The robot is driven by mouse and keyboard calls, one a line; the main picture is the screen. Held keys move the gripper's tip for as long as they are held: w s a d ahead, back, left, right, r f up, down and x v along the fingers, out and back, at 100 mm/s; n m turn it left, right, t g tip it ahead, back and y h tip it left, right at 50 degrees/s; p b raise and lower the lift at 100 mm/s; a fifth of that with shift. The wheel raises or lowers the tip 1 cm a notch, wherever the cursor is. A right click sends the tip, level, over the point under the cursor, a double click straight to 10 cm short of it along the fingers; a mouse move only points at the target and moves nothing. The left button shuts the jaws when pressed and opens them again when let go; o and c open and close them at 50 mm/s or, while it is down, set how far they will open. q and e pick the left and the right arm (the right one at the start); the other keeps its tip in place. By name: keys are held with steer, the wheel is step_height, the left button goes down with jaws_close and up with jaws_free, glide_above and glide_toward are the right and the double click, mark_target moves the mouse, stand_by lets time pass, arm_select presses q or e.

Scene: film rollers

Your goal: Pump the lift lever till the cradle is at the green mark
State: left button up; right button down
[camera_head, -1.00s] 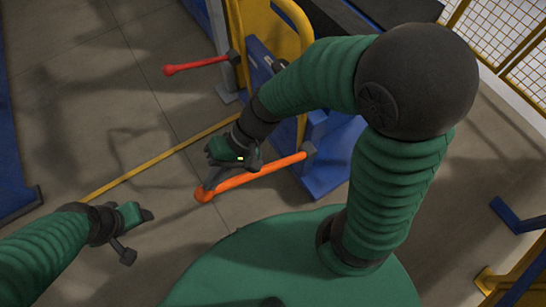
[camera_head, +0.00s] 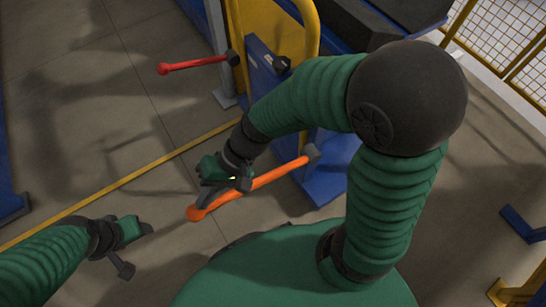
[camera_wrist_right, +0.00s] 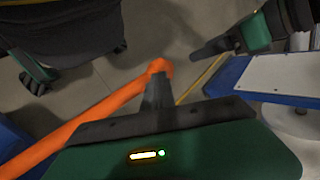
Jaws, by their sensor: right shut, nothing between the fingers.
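The orange lever (camera_head: 262,178) runs from a grey pivot beside the blue frame to its rounded free end at lower left. It also crosses the right wrist view (camera_wrist_right: 95,112). My right gripper (camera_head: 203,198) is shut with nothing between its fingers. It is at the lever's free end, its fingers overlapping the lever in the picture; contact is unclear. In the right wrist view, its dark finger (camera_wrist_right: 157,92) reaches to the lever's end. My left gripper (camera_head: 146,229) is apart from the lever at left; its jaw opening is unclear. I cannot make out the cradle or green mark.
A red lever (camera_head: 198,63) sticks out left of the machine, farther back. The blue frame (camera_head: 322,187) and yellow guard (camera_head: 310,22) stand behind my right arm. A yellow line (camera_head: 150,170) crosses the floor. Open floor lies at left.

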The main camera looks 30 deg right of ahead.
steer(key=d+r+p, duration=0.4)
steer(key=r+p, duration=0.3)
steer(key=r, duration=0.1)
steer(key=d+r+p, duration=0.4)
steer(key=r+p, duration=0.3)
steer(key=r, duration=0.1)
steer(key=shift+w+d+r, duration=0.15)
steer(key=p+v, duration=0.5)
steer(key=v, duration=0.2)
